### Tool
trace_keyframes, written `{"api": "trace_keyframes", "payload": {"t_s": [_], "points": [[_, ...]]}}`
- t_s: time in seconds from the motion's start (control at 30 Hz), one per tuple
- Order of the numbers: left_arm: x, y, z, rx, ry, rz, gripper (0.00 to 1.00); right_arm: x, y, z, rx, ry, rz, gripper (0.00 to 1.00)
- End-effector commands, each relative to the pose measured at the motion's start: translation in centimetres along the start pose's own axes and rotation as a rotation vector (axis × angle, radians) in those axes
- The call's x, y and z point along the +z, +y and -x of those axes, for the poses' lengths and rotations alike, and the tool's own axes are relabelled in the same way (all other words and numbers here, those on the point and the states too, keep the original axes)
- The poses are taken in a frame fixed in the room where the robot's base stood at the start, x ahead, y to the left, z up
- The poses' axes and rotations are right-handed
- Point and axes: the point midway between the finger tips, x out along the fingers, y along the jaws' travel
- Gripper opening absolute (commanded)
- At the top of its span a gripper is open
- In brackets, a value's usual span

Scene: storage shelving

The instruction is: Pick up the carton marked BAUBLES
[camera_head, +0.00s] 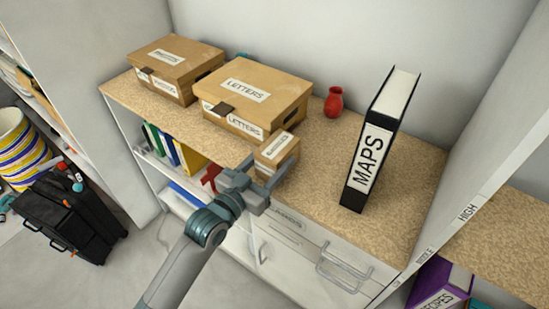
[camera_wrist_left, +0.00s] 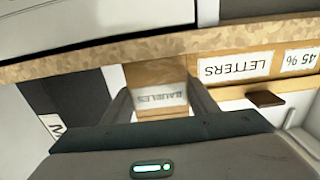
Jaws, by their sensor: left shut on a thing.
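The small cardboard carton (camera_head: 279,148) is at the front edge of the speckled shelf top, right of the LETTERS box. In the left wrist view the carton (camera_wrist_left: 158,76) appears upside down with its label reading BAUBLES. My left gripper (camera_head: 262,178) reaches it from the front and is shut on it, one finger on each side in the wrist view (camera_wrist_left: 160,104). I cannot tell whether the carton still touches the shelf top. My right gripper is not in view.
The LETTERS box (camera_head: 254,93) stands close behind and left of the carton, with another labelled box (camera_head: 174,67) farther left. A red vase (camera_head: 334,101) and a black MAPS binder (camera_head: 380,140) stand to the right. The speckled top (camera_head: 318,165) is clear between carton and binder.

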Motion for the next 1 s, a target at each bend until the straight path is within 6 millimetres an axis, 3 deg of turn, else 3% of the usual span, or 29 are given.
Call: {"api": "trace_keyframes", "payload": {"t_s": [0.37,0.7,1.0], "points": [[-4.4,0.3,-0.1,0.001,0.009,-0.001,0.21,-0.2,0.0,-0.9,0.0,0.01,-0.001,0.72],[-8.0,6.5,-1.8,0.002,0.009,0.003,0.21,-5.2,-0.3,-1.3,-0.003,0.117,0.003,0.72],[-10.4,10.3,-2.8,0.001,0.006,0.001,0.21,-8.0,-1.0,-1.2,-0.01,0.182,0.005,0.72]]}}
